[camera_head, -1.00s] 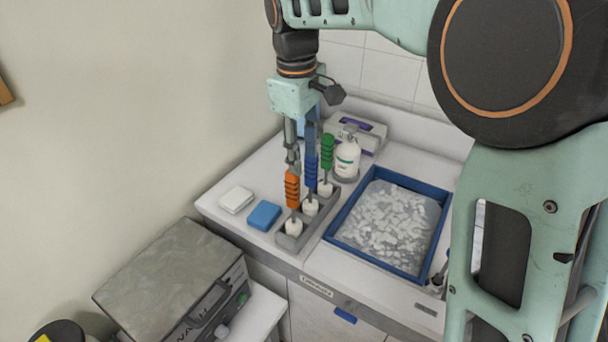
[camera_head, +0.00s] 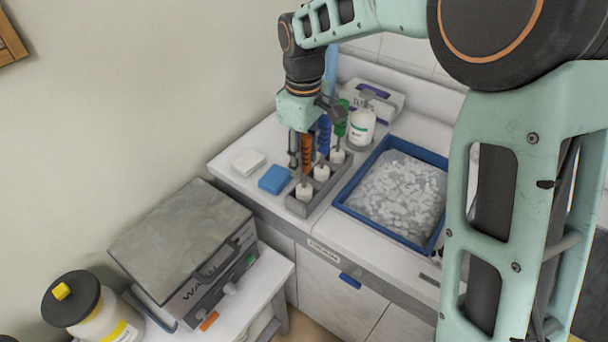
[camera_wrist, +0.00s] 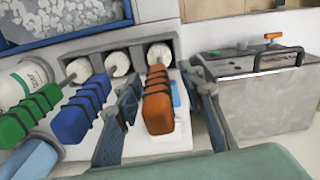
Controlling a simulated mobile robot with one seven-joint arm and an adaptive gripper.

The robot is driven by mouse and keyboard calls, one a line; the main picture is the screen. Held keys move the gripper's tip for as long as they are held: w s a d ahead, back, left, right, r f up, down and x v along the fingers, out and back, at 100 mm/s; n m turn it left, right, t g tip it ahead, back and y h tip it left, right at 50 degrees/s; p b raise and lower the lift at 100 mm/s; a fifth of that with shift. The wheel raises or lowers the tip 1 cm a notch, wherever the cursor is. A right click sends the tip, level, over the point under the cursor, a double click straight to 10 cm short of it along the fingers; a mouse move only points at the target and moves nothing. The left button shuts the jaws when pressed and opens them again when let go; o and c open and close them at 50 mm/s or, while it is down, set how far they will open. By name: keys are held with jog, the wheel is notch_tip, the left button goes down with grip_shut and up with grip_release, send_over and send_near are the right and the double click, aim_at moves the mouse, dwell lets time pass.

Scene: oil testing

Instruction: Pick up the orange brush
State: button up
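The orange brush (camera_head: 307,155) stands upright in the front slot of a grey holder (camera_head: 318,200), its white head low in the holder. A blue-handled brush (camera_head: 324,136) and a green-handled brush (camera_head: 341,118) stand behind it. My gripper (camera_wrist: 168,112) is open and lowered around the orange handle. In the wrist view the orange handle (camera_wrist: 158,100) lies between the two fingers, with a gap on both sides, wider on the right. The blue handle (camera_wrist: 82,112) is close to the left finger. The far finger is partly hidden in the head view.
A blue sponge (camera_head: 274,179) and a white sponge (camera_head: 248,163) lie left of the holder. A blue-rimmed tray (camera_head: 430,160) of white pieces is at right. A white bottle (camera_head: 362,126) stands behind. A metal-topped machine (camera_head: 180,238) is front left.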

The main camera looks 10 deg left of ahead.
jog(key=shift+f, duration=0.85)
jog(key=shift+c, duration=0.3)
grip_shut()
jog(key=shift+r, duration=0.15)
